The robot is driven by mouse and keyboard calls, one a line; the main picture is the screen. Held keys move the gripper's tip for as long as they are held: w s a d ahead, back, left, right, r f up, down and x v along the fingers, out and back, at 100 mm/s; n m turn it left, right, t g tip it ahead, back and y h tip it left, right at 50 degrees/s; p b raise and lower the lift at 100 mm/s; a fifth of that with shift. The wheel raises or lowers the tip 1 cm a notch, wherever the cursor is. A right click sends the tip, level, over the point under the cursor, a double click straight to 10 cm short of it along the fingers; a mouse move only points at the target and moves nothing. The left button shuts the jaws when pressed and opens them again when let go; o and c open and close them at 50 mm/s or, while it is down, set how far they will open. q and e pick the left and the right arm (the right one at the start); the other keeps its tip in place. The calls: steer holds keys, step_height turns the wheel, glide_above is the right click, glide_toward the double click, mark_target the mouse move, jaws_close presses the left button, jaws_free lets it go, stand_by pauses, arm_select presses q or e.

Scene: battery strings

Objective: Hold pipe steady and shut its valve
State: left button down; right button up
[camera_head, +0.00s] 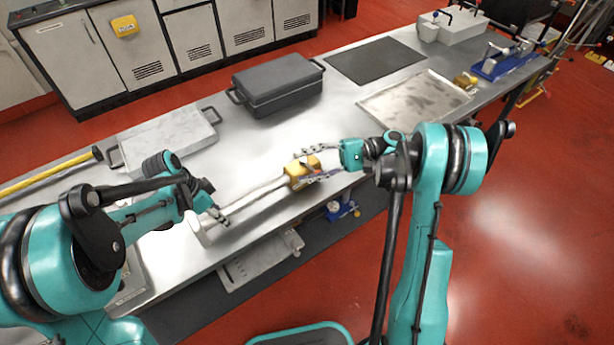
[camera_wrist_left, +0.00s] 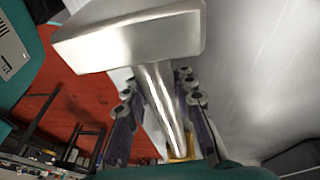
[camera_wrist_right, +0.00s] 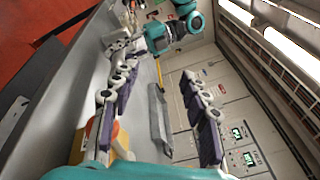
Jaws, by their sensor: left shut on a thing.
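The silver pipe (camera_head: 255,194) lies along the front of the workbench, with a blocky metal end at its left. That end shows large in the left wrist view (camera_wrist_left: 130,38). My left gripper (camera_head: 220,214) is shut on the pipe near this end, one finger on each side. A yellow valve body (camera_head: 298,172) is at the pipe's right end. My right gripper (camera_head: 309,167) is open at the valve. In the right wrist view its fingers are wide apart, and an orange-yellow part (camera_wrist_right: 121,140) shows by the left finger. The valve's handle is hard to make out.
A dark grey lidded case (camera_head: 277,84) stands behind the pipe. A black mat (camera_head: 375,61) and a metal tray (camera_head: 415,103) lie to the right. The bench between case and pipe is clear.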

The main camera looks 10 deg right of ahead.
step_height(320, 180, up, 3)
steer(key=shift+f, duration=0.1)
